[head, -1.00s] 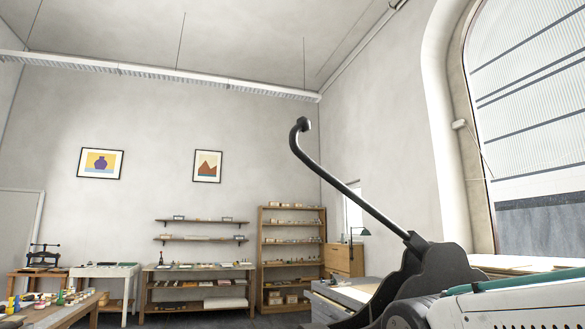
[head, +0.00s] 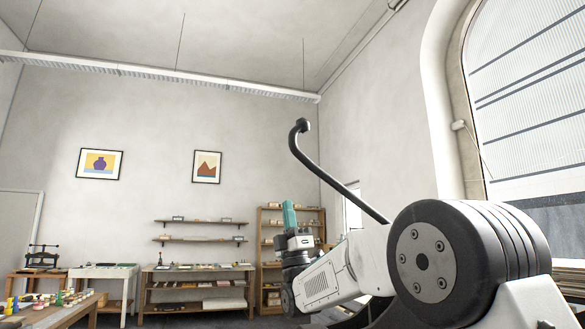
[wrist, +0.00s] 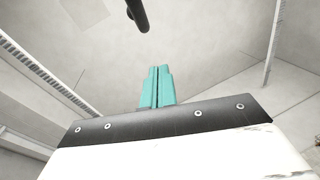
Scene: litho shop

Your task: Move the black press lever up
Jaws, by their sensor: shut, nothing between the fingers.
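The black press lever (head: 338,184) slants up and to the left in the head view, bent near its top and ending in a knob. Its lower end and mount are hidden behind my arm. My gripper (head: 289,206) points upward with its teal fingers shut and empty, below and left of the knob in the picture. In the wrist view, the shut fingers (wrist: 157,86) are in the middle, and the dark end of the lever (wrist: 138,14) shows at the top edge, apart from the fingertips.
My arm fills the lower right and hides most of the press. A shelf unit (head: 265,212) stands behind my gripper. Worktables line the back wall, and a table with coloured items (head: 60,312) is at lower left. A tall arched window is at right. The air around the knob is clear.

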